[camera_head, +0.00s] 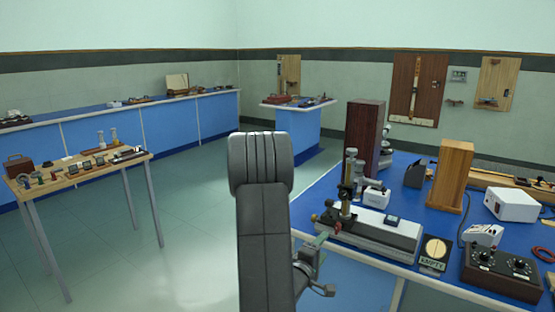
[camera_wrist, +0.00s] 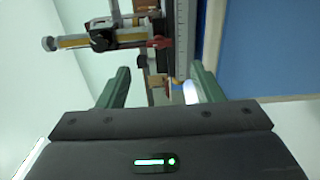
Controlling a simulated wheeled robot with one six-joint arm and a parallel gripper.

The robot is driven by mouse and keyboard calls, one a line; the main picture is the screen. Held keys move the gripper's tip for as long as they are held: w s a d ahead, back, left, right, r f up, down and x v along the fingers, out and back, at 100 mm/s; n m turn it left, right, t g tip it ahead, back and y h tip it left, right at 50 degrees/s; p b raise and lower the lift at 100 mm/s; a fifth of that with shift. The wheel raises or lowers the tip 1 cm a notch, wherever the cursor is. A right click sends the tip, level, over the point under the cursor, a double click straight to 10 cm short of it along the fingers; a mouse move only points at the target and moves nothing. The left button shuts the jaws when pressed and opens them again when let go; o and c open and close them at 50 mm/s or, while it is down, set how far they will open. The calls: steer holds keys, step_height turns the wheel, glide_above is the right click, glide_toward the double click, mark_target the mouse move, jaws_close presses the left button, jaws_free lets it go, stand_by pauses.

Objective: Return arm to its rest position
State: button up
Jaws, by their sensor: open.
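My arm (camera_head: 265,235) rises in the middle of the head view, its dark grey links folded upright in front of the blue bench's left edge. My gripper (camera_head: 314,270) shows partly behind the arm, low beside the bench edge. In the wrist view my gripper (camera_wrist: 161,80) has its two green fingers wide apart. Nothing is held between them. Beyond the fingers, a brass and dark instrument (camera_wrist: 100,38) appears sideways, apart from the fingertips as far as I can tell.
The blue bench (camera_head: 340,258) at right holds a measuring microscope (camera_head: 375,232), wooden boxes, a white box (camera_head: 512,205) and a dial box (camera_head: 500,272). A wooden table (camera_head: 85,172) with small parts stands at left. Open floor (camera_head: 185,255) lies between.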

mark_target(336, 231)
steer(key=p+x, duration=0.1)
steer(key=x, duration=0.9)
steer(key=shift+w+d+r, duration=0.1)
steer(key=shift+w+d, duration=0.1)
steer(key=shift+d, duration=0.05)
steer(key=shift+a+f+m+b, duration=0.15)
steer(key=shift+f+m+b, duration=0.05)
steer(key=shift+m+b, duration=0.3)
steer(key=shift+s+m+b, duration=0.15)
steer(key=shift+m+b, duration=0.2)
steer(key=shift+m, duration=0.55)
steer(key=m+b, duration=0.2)
steer(key=m, duration=0.4)
steer(key=shift+b, duration=0.3)
steer(key=m+b, duration=0.2)
steer(key=m, duration=0.3)
steer(key=m+b, duration=0.1)
steer(key=m, duration=0.3)
steer(key=shift+r+b, duration=0.15)
steer(key=shift+b, duration=0.25)
